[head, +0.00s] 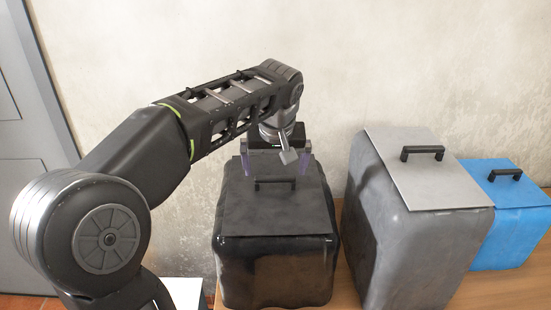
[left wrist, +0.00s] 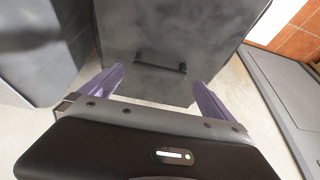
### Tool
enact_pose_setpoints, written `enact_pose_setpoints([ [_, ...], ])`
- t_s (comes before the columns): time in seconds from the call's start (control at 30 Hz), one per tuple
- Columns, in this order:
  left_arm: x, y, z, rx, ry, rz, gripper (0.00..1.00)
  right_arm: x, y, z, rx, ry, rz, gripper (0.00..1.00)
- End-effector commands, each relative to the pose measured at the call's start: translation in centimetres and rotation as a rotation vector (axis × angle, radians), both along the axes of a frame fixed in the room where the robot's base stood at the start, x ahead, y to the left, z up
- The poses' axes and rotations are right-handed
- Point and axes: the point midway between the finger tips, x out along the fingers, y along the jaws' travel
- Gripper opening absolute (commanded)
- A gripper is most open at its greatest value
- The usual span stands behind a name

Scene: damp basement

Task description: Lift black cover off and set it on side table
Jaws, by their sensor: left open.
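The black cover (head: 276,215) lies on top of a glossy black bin (head: 275,280), with a bar handle (head: 275,183) standing up from it. In the left wrist view the cover (left wrist: 180,35) and its dark handle (left wrist: 160,68) show between and beyond the fingers. My left gripper (head: 276,165) is open and empty, over the back part of the cover, its purple fingers spread wide to either side of the handle. Contact with the handle does not show. A white flat surface (head: 185,292), perhaps the side table, shows partly at the lower left behind my arm. My right gripper is out of view.
A grey bin (head: 420,250) with a light grey lid (head: 430,180) stands close on the right. A blue bin (head: 510,235) stands beyond it. The bins rest on a wooden surface (head: 345,290). A plain wall (head: 400,60) is close behind, and a grey door (head: 25,180) is at the left.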

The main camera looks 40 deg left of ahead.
Motion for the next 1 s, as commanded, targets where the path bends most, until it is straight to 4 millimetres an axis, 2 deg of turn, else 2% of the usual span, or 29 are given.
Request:
enact_pose_setpoints([
  [0.1, 0.5, 0.5, -1.8, -0.002, 0.002, 0.0, 1.0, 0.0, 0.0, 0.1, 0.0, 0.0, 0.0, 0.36],
  [0.3, 1.2, 1.0, -3.9, -0.002, 0.001, 0.0, 1.0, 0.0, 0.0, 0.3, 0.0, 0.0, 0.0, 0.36],
  [0.67, 1.4, 1.1, -4.3, 0.0, -0.001, -0.001, 1.0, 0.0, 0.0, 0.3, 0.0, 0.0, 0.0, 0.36],
  [1.0, 1.4, 1.1, -4.3, -0.001, -0.002, -0.001, 0.72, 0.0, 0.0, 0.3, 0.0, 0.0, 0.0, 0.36],
])
